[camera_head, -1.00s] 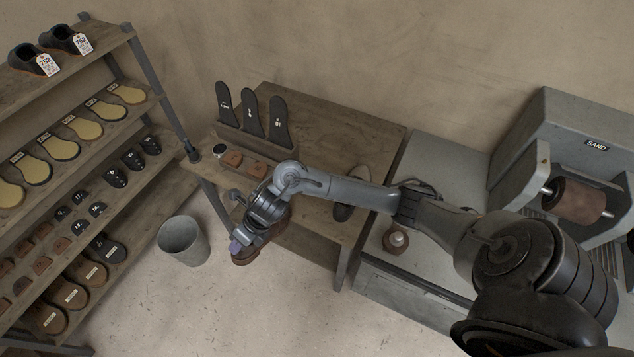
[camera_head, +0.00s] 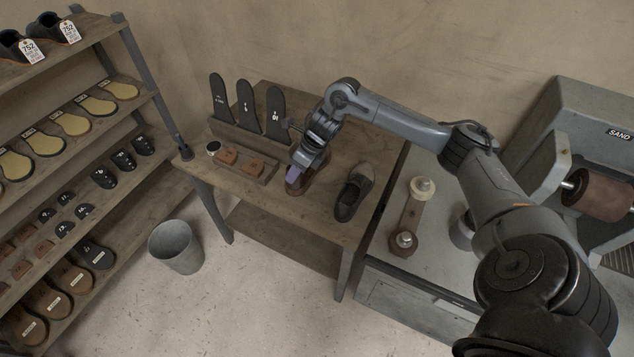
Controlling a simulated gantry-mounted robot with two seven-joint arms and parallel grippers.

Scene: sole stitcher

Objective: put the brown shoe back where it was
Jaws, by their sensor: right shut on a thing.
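The brown shoe (camera_head: 303,188) is at the top of the wooden workbench (camera_head: 265,217), right of the small tray with brown blocks. My right gripper (camera_head: 294,180) is shut on it from above and hides much of it. I cannot tell whether its sole touches the bench top. A dark shoe with a lighter, brownish part (camera_head: 353,191) stands on the bench to the right, apart from the brown shoe. My left gripper is not in view.
Black insoles (camera_head: 247,107) stand in a rack at the bench's back. A stocked shelf unit (camera_head: 140,190) is on the left, with a grey bin (camera_head: 176,247) on the floor. A sanding machine (camera_head: 590,120) is on the right.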

